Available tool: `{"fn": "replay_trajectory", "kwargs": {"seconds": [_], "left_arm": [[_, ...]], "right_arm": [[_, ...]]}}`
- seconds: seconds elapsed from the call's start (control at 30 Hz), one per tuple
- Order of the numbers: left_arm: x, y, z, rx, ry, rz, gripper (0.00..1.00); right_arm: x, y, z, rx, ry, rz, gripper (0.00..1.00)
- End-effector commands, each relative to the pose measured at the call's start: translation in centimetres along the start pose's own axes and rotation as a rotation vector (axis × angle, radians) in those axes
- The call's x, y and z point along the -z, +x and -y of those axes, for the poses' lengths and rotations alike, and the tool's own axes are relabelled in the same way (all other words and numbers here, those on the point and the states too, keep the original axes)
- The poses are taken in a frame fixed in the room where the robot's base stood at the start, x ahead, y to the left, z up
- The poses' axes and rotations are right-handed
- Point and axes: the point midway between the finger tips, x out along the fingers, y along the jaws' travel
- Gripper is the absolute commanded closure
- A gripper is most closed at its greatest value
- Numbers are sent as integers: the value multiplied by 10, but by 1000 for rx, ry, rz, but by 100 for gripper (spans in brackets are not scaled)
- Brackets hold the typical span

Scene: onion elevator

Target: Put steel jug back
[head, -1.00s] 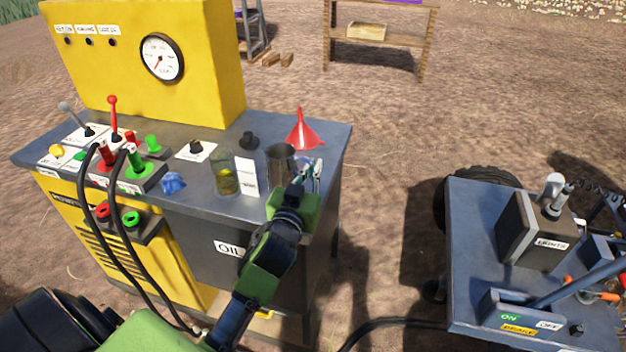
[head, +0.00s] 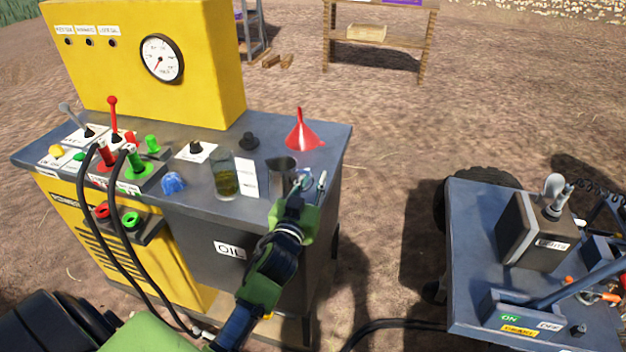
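The steel jug (head: 281,174) stands upright on the grey top of the yellow bench, near its right front edge. My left gripper (head: 309,183) is just right of the jug, over the bench edge. Its two fingertips show apart, with a gap between them, and it holds nothing that I can see. The lower right side of the jug is partly hidden by the gripper. My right gripper is not in view.
Left of the jug are a white card (head: 249,178), a glass of oil (head: 226,177) and a blue cap (head: 174,183). A red funnel (head: 303,133) stands behind it. A grey vehicle deck (head: 480,240) is at the right, with open ground between.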

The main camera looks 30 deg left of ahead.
Motion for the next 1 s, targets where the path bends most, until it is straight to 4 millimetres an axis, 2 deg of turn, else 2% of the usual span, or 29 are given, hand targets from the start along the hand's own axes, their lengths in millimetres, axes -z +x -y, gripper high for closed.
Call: {"fn": "replay_trajectory", "kwargs": {"seconds": [0.27, 0.37, 0.7, 0.83, 1.0], "left_arm": [[1, -4, 0, 0, 0, 1, 79], [0, -18, 0, 0, -2, 1, 79], [-1, -86, 0, 1, -2, 2, 79], [0, -105, 0, 1, -1, 2, 79], [1, -118, 0, 1, -1, 1, 79]], "right_arm": [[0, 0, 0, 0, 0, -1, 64], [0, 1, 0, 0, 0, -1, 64], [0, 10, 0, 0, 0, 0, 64], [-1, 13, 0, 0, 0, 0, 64], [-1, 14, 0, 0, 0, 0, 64]]}}
